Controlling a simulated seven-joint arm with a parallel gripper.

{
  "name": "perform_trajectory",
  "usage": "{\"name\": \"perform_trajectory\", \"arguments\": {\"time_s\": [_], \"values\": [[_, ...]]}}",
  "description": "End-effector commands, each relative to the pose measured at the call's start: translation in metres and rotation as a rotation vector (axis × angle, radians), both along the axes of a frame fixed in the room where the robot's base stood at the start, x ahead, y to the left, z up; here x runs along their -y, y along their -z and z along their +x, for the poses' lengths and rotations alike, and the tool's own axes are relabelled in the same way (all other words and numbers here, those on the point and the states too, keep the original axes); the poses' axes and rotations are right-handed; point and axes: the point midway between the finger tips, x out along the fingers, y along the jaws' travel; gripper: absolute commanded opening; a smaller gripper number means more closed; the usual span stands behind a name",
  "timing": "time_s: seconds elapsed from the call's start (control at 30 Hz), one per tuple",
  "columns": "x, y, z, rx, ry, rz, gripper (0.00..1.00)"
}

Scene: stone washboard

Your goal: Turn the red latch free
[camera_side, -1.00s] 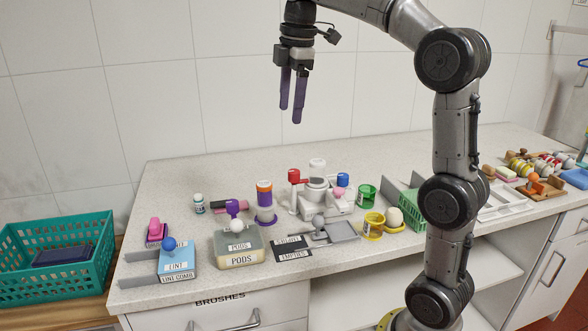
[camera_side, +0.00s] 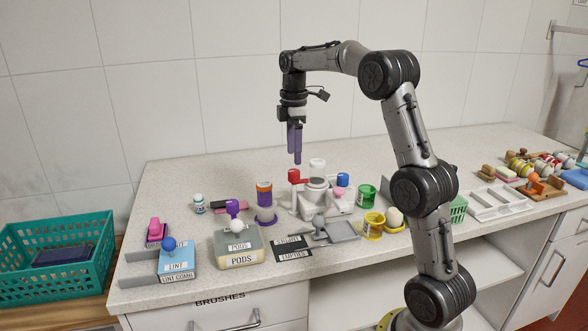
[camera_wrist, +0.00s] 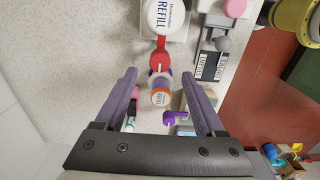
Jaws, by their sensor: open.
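The red latch (camera_side: 294,176) sits at the left side of a white device (camera_side: 318,194) on the counter. In the wrist view the red latch (camera_wrist: 160,57) lies ahead of my fingers, beside the round white lid marked REFILL (camera_wrist: 165,14). My gripper (camera_side: 295,160) points down just above the red latch, with purple fingers. In the wrist view my gripper (camera_wrist: 162,80) is open and empty, its fingers spread to either side of the latch's line. Whether a fingertip touches the latch cannot be told from the side view.
An orange-and-purple stacked container (camera_side: 265,200) stands left of the device. A PODS box (camera_side: 238,247), a blue LINT box (camera_side: 177,262) and green and yellow cups (camera_side: 373,224) stand nearby. A teal basket (camera_side: 90,285) is at far left. The counter behind the device is clear.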

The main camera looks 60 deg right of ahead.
Motion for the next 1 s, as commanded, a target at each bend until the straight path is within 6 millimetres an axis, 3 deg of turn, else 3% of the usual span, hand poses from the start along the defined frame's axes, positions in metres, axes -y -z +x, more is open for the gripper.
{"name": "perform_trajectory", "arguments": {"time_s": [0.1, 0.3, 0.73, 0.77, 1.0], "values": [[0.0, 0.022, -0.001, -0.002, 0.0, 0.001, 0.71], [0.0, 0.048, 0.0, -0.001, 0.0, 0.001, 0.71], [0.0, 0.059, 0.0, 0.001, 0.0, -0.001, 0.71], [0.0, 0.058, 0.0, 0.001, 0.0, -0.001, 0.7], [0.0, 0.058, 0.0, 0.001, 0.0, -0.001, 0.27]]}}
